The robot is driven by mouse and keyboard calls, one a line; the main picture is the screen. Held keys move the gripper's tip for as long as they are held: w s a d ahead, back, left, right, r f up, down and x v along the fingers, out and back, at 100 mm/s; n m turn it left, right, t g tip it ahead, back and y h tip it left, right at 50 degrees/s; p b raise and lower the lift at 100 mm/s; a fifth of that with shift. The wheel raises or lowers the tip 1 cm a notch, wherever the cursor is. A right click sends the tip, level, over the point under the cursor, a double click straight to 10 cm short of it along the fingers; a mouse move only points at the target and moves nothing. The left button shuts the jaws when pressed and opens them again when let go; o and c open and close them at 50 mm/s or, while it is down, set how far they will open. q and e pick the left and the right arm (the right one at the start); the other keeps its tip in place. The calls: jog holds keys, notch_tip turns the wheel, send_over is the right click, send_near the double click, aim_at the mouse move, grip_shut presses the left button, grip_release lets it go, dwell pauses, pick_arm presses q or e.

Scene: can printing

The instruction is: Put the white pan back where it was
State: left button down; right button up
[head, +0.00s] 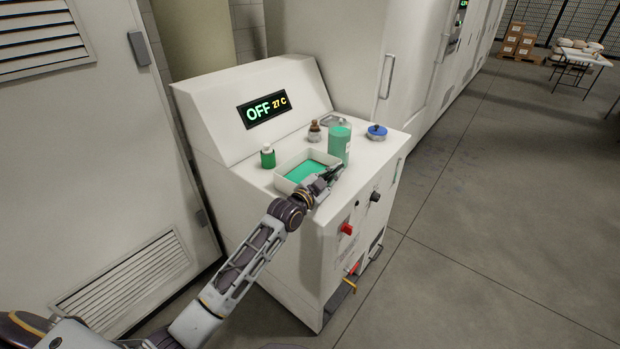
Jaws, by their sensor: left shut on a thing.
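The white pan (283,182) is a shallow rectangular tray with green liquid in it. It is on or just above the top of the white machine (220,150); I cannot tell if it touches the surface. My left gripper (329,174) is shut on the pan at its near right side. The fingertips are small and partly hidden against the pan. My right gripper is not in view.
A green cylinder (339,144) stands right behind the gripper. A green bottle (268,157), a brown bottle (314,131) and a blue-topped round item (377,132) stand around the pan. The display (264,109) reads OFF 27 C. A red knob (346,229) is on the front.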

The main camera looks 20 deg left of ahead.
pick_arm(q)
jog(key=shift+f, duration=0.1)
dwell(0.4)
jog(key=shift+r, duration=0.2)
jog(key=shift+r, duration=5)
